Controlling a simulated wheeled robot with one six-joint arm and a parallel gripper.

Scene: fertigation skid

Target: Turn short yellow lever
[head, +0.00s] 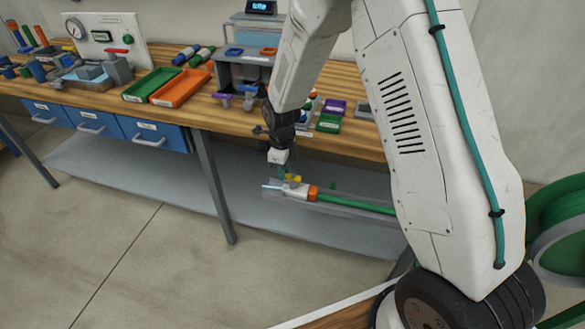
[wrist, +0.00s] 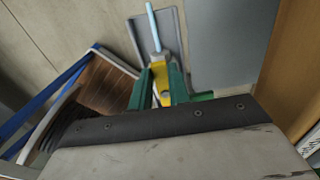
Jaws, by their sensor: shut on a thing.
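The short yellow lever (head: 293,178) sits on top of a pale valve body (head: 297,190), partly hidden by my gripper. In the wrist view the yellow lever (wrist: 161,82) shows between the two green fingers. My gripper (head: 283,173) reaches down from above and is shut on it; the wrist view shows my gripper (wrist: 160,88) with one finger on each side. A pale blue rod (head: 271,187) sticks out to the left of the valve. An orange collar (head: 313,193) and a green hose (head: 355,204) run off to the right.
The valve is in front of a wooden workbench (head: 190,108) with blue drawers (head: 90,122). A grey shelf (head: 130,178) lies below. Green (head: 151,83) and orange (head: 180,88) trays stand on top. A green hose reel (head: 560,225) stands at right.

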